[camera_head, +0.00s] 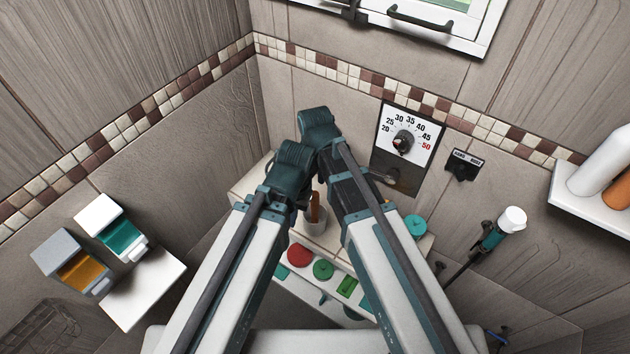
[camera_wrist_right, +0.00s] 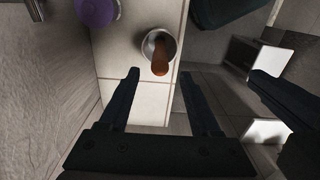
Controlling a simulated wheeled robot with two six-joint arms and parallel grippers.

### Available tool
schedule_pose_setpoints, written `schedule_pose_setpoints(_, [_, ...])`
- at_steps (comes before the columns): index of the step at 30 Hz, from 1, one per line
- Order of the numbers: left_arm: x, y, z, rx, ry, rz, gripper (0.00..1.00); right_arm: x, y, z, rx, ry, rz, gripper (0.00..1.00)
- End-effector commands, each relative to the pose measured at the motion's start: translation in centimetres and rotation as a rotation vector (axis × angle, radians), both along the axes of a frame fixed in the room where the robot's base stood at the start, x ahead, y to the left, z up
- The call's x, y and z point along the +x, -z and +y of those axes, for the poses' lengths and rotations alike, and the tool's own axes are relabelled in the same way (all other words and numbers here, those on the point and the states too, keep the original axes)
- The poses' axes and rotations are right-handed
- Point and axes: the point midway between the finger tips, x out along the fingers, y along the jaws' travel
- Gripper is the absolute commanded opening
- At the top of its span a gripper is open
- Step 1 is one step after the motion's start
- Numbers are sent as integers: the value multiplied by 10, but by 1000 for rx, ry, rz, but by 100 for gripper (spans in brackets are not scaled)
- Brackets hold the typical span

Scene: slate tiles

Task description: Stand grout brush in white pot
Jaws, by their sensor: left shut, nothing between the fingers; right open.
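The grout brush's brown handle (camera_head: 315,207) rises from the white pot (camera_head: 314,241) on the pale ledge, between my two arms. In the right wrist view the brown handle (camera_wrist_right: 160,62) stands inside the round rim of the pot (camera_wrist_right: 148,44), leaning slightly; its bristles are hidden. My right gripper (camera_wrist_right: 158,76) is open and empty, its two fingers apart, with the pot beyond them. My left gripper (camera_head: 298,198) is low beside the pot, shut and empty; its fingertips are hidden in the head view. Neither gripper visibly touches the brush.
A purple object (camera_wrist_right: 97,10) stands on the ledge near the pot. Red and green round items (camera_head: 300,256) sit at the front. A dial panel (camera_head: 404,140) is on the wall behind. Dispensers (camera_head: 112,228) hang at left; a white shelf (camera_head: 590,200) is at right.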

Motion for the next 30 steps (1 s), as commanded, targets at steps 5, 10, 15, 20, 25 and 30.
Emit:
schedule_pose_setpoints(5, [0, -36, 0, -1, -4, 0, 0, 0, -36, 0, 0, 0, 0, 64])
schedule_pose_setpoints(10, [0, -61, 0, 0, -2, 2, 0, 0, -61, 0, 0, 0, 0, 64])
schedule_pose_setpoints(15, [-1, -77, 0, 0, 0, 2, 0, 0, -77, 0, 0, 0, 0, 64])
schedule_pose_setpoints(20, [-1, -79, 0, 0, 1, 3, 0, 0, -79, 0, 0, 0, 0, 64])
schedule_pose_setpoints(25, [-1, -78, 0, 0, 1, 3, 0, 0, -78, 0, 0, 0, 0, 64])
schedule_pose_setpoints(30, [-1, -78, 0, 0, 1, 3, 0, 0, -78, 0, 0, 0, 0, 64])
